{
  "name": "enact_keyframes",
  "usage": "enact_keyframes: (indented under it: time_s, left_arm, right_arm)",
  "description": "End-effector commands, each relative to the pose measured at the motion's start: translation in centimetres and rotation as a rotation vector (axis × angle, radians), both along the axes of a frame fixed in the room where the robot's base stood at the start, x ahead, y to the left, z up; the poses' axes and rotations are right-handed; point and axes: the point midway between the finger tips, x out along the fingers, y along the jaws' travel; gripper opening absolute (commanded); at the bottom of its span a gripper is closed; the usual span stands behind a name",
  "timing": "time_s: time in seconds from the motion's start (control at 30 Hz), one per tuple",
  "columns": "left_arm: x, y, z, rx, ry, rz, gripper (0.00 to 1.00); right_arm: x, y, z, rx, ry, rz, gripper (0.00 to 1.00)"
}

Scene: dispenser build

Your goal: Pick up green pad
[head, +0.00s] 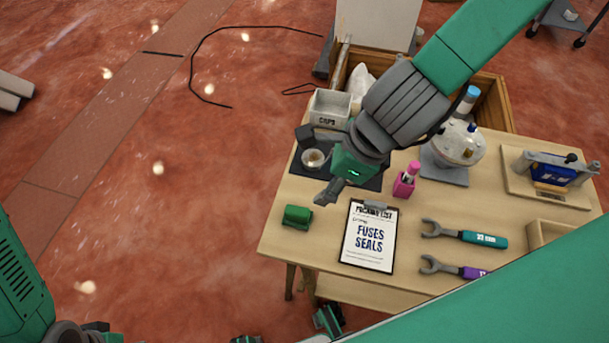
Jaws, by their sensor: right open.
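The green pad (297,217) is a small dark green block lying on the wooden table (285,243) near its left front edge. My right gripper (317,165) hangs over the table's left part, above and to the right of the pad in the picture. Its jaws are open, with one grey finger pointing toward the pad but apart from it. The pad shows clear of the gripper. My left gripper cannot be made out; only part of my left arm shows at the lower left.
A small round cup (313,158) on a dark mat (372,183) is by the jaws. A clipboard (369,236) lies right of the pad. Bare wood surrounds the pad.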

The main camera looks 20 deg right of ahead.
Motion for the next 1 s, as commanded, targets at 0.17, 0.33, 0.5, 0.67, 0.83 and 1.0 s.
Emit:
enact_keyframes:
  time_s: [0.17, 0.33, 0.5, 0.67, 0.83, 1.0]
  left_arm:
    - [-0.2, 0.1, -0.6, 0.001, 0.005, 0.002, 0.40]
    - [-0.3, 0.1, -1.6, 0.001, 0.006, 0.002, 0.40]
    - [-0.2, 0.1, -2.1, 0.001, 0.004, 0.001, 0.40]
    - [-0.2, 0.1, -2.2, 0.000, 0.003, 0.001, 0.40]
    - [-0.2, 0.1, -2.8, 0.000, 0.003, 0.001, 0.40]
    - [-0.2, 0.1, -3.1, 0.001, 0.003, 0.001, 0.40]
  right_arm:
    - [0.4, 0.8, -1.3, 0.022, 0.016, -0.040, 0.47]
    - [1.3, 1.6, -4.8, 0.023, 0.019, -0.039, 0.47]
    - [1.9, 2.3, -7.0, 0.023, 0.016, -0.038, 0.47]
    - [2.0, 2.7, -7.8, 0.024, 0.015, -0.037, 0.47]
    - [2.0, 3.7, -10.1, 0.020, 0.015, -0.035, 0.47]
    - [2.4, 4.4, -12.1, 0.020, 0.013, -0.036, 0.47]
